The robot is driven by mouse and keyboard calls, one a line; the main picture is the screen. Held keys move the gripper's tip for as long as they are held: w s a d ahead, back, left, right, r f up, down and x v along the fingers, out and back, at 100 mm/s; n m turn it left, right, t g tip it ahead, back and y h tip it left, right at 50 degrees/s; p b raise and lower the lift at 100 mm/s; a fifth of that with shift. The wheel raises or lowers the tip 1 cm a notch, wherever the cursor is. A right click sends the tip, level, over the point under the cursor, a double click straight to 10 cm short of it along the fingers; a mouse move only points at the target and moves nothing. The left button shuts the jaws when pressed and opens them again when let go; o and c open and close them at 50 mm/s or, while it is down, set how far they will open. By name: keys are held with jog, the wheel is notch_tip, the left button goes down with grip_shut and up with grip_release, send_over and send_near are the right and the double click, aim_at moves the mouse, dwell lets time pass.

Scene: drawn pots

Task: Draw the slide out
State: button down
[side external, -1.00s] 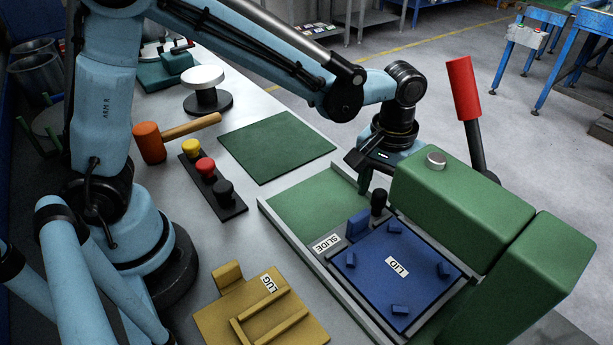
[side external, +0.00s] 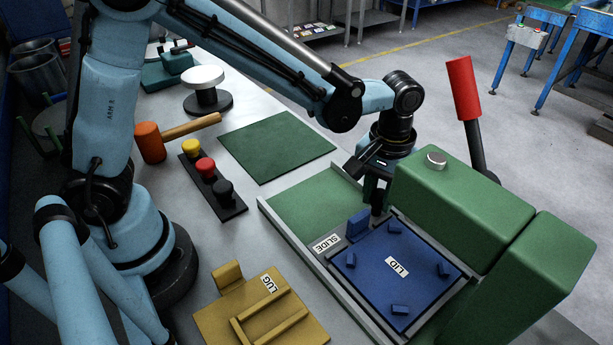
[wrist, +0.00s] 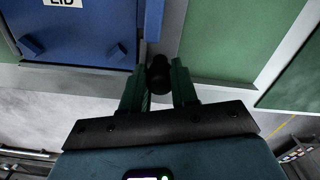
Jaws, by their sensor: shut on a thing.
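The slide (side external: 327,244) is a grey plate with a SLIDE label, set between the rails of the green press. A blue plate marked LID (side external: 375,272) lies on it under the press head, with a raised blue block at its left edge. The slide's black knob (wrist: 159,76) stands upright beside that block. My gripper (side external: 377,190) is directly above the slide's far left edge. In the wrist view its two green fingers (wrist: 158,85) are shut on the knob, one on each side. In the side view the fingers partly hide the knob.
The green bed (side external: 310,203) left of the slide is clear between its rails. The press head (side external: 470,205) stands close on the right, with a red-handled lever (side external: 463,88) behind. A yellow LUG piece (side external: 262,315), a button strip (side external: 213,185) and a mallet (side external: 178,135) lie left.

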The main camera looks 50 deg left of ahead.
jog(key=shift+a, duration=0.1)
jog(key=a, duration=1.7)
jog(key=c, duration=0.9)
grip_release()
jog(key=shift+o, duration=0.2)
jog(key=shift+d+r, duration=0.1)
notch_tip(320, 180, up, 12)
jog(key=s+d+f+m+t, duration=0.2)
jog(key=s+f+m+t, duration=0.1)
jog(key=s+t, duration=0.4)
jog(key=shift+s+d+m, duration=0.2)
jog(key=shift+s+m, duration=0.1)
jog(key=shift+s, duration=0.7)
